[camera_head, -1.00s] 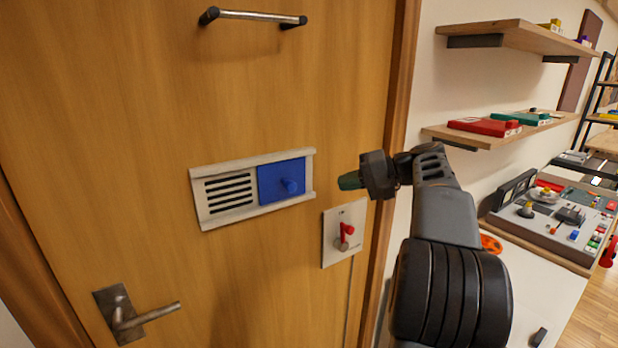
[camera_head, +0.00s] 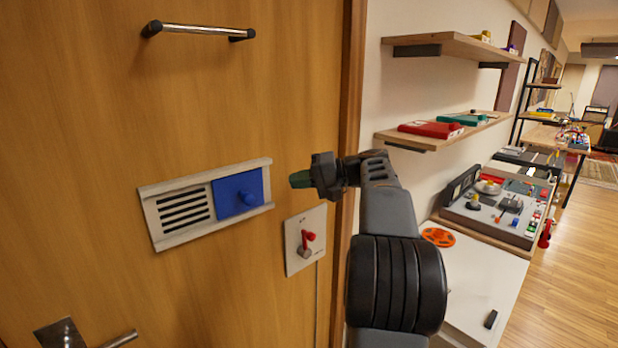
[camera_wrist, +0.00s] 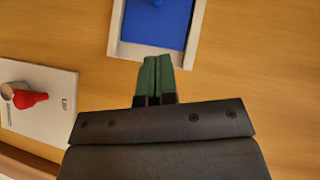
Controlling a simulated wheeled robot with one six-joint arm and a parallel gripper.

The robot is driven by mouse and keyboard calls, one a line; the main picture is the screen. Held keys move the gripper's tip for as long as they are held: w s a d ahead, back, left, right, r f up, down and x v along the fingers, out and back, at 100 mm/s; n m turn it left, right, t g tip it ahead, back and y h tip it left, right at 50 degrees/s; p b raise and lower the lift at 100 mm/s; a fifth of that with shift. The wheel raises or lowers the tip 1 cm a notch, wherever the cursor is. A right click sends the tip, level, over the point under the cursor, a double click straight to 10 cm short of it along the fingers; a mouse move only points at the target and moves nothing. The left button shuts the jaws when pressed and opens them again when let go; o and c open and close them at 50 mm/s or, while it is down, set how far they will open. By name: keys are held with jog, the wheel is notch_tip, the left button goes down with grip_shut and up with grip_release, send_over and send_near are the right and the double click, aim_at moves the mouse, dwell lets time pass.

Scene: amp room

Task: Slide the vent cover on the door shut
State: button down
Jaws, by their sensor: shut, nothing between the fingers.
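The vent (camera_head: 163,234) is a pale frame fixed on the wooden door (camera_head: 90,130), with dark slots showing in its left half. The blue vent cover (camera_head: 228,205) sits in the right half of the frame, with a round blue knob (camera_head: 247,199) on it. The slots are uncovered. My gripper (camera_head: 297,180) is shut and empty, to the right of the cover and apart from it. In the wrist view the green fingertips (camera_wrist: 154,76) are together, pointing toward the frame's end, and the blue cover (camera_wrist: 157,25) shows just beyond them.
A switch plate with a red lever (camera_head: 306,240) is on the door below my gripper. A bar handle (camera_head: 200,31) is above, and a door lever (camera_head: 75,335) is at lower left. Shelves (camera_head: 455,47) and a console (camera_head: 495,210) stand at right.

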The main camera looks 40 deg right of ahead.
aim_at(245, 196)
jog(key=w+a+f+p, duration=0.1)
jog(key=w+a+f, duration=0.1)
jog(key=a, duration=0.5)
jog(key=shift+w+a+f, duration=0.15)
jog(key=shift+w+a, duration=0.05)
